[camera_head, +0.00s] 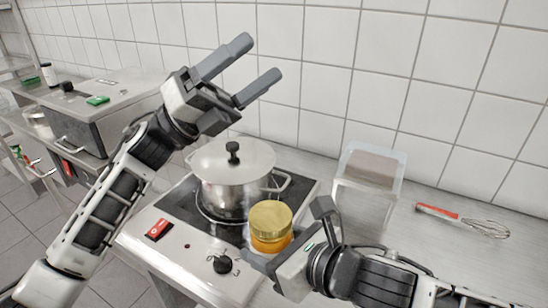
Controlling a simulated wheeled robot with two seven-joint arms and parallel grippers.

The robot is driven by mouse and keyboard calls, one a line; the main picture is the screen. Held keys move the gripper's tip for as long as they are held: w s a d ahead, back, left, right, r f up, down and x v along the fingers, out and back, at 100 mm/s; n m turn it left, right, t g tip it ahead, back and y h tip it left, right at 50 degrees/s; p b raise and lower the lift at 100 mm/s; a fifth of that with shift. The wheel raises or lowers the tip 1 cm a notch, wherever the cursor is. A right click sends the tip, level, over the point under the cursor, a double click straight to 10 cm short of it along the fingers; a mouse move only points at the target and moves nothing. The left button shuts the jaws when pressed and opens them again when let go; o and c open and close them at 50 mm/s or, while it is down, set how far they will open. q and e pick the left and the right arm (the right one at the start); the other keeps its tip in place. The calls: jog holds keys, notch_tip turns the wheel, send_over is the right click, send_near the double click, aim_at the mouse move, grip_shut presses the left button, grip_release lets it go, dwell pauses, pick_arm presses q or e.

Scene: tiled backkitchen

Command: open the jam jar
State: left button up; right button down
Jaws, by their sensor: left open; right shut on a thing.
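The jam jar (270,243) is a small jar with orange contents. Its gold lid (270,219) is on top, and the jar looks upright. My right gripper (287,238) is shut on the jar from the right, in front of the hob. Part of the jar's lower body is hidden by the gripper. My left gripper (259,70) is open and empty. It is raised above and behind the pot, with its fingers pointing up and to the right, well apart from the jar.
A lidded steel pot (228,188) stands on the black hob (172,203) just behind the jar. A clear container (366,205) stands to the right on the counter, and a red-handled whisk (462,220) lies farther right. A steel appliance (105,118) stands at the left.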

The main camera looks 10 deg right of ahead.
pick_arm(q)
jog(key=s+d+f+m+g+y, duration=0.4)
jog(key=s+d+m+g+y, duration=0.3)
jog(key=s+d+m+y, duration=0.45)
jog(key=m+t+y, duration=0.5)
jog(key=t+y, duration=0.3)
jog(key=y, duration=0.5)
send_over(275, 214)
notch_tip(275, 214, down, 6)
jog(key=shift+s+d+r, duration=0.1)
jog(key=shift+d+r, duration=0.05)
jog(key=shift+r, duration=0.05)
jog(key=shift+a+f, duration=0.1)
jog(key=shift+a, duration=0.1)
notch_tip(275, 214, down, 8)
jog(key=shift+r, duration=0.15)
